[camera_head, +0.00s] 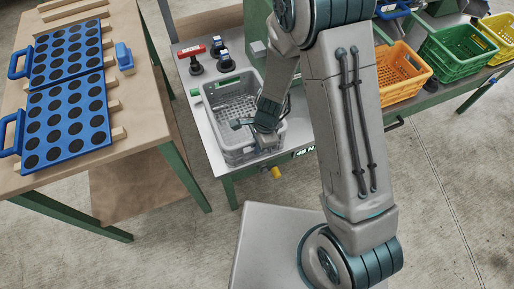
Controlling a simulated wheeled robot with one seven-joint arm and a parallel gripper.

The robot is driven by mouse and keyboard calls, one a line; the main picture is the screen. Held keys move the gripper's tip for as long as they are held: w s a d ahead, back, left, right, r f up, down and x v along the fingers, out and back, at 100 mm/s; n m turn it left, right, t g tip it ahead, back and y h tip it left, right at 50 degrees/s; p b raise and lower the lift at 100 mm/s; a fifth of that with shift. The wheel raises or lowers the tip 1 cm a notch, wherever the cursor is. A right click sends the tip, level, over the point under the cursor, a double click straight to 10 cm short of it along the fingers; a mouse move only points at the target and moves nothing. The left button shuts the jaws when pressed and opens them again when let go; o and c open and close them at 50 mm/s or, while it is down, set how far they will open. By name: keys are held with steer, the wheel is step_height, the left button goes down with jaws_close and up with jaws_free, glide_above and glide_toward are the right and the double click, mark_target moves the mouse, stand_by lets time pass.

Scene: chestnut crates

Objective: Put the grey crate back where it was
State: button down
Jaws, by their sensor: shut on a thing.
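The grey crate (237,148) is a small open basket with slotted walls, on the light grey metal top of the green-framed bench, near its left front corner. It sits upright, and its front wall is close to the bench's front edge. My gripper (254,128) is at the crate's right side, shut on the crate. Its fingertips are small in this view and partly merge with the rim. My arm hides part of the bench to the right of the crate. I cannot tell whether the crate rests on the bench or is slightly lifted.
Orange (399,75), green (456,52) and yellow (499,32) crates stand in a row at right. Behind the grey crate are black knobbed items (194,64) and a red-handled tool (191,50). A wooden table (140,100) at left holds blue trays (62,120) with black discs.

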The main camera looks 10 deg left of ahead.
steer(key=shift+f, duration=0.85)
steer(key=c, duration=1.5)
jaws_free()
